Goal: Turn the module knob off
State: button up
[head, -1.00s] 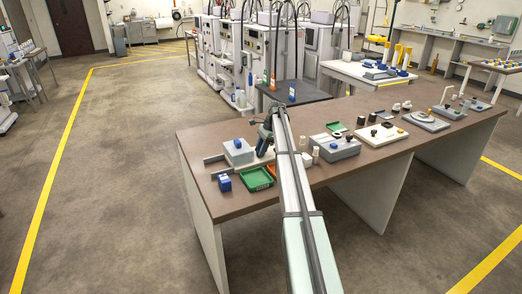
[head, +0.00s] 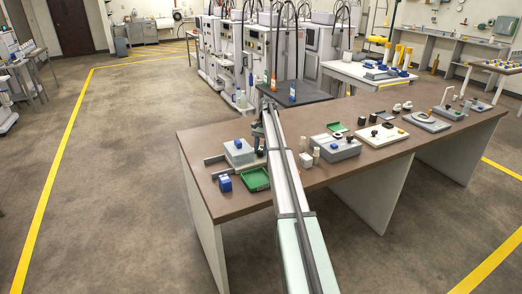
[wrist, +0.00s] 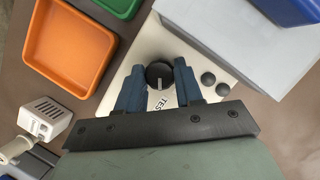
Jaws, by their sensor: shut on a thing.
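The module knob (wrist: 159,75) is round and black, with a pale pointer line running roughly up and down in the wrist view. It stands on a cream module panel (wrist: 118,88) with partly covered lettering that starts "TES". My gripper (wrist: 159,82) has its two blue fingers on either side of the knob, shut on it. Two small dark buttons (wrist: 215,84) sit right of the knob.
In the wrist view an orange tray (wrist: 70,40) and a green tray (wrist: 122,5) lie upper left. A grey box (wrist: 235,35) stands close on the right. A white vented device (wrist: 44,118) is at lower left. More modules, including a grey one (head: 338,150), stand along the brown table.

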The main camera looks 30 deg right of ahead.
jog(key=shift+n, duration=0.4)
jog(key=o, duration=1)
jog(key=shift+o, duration=0.2)
jog(key=shift+r, duration=0.15)
jog(key=shift+w+d+r, duration=0.1)
jog(key=shift+w+r, duration=0.05)
jog(key=shift+r, duration=0.05)
jog(key=shift+w+d+r, duration=0.3)
jog(key=shift+w+r, duration=0.05)
jog(key=shift+r, duration=0.2)
jog(key=shift+w+d+r, duration=0.25)
jog(key=shift+w+r, duration=0.05)
jog(key=shift+r, duration=0.25)
jog(key=w+d, duration=0.7)
jog(key=w, duration=0.1)
jog(key=shift+d, duration=0.35)
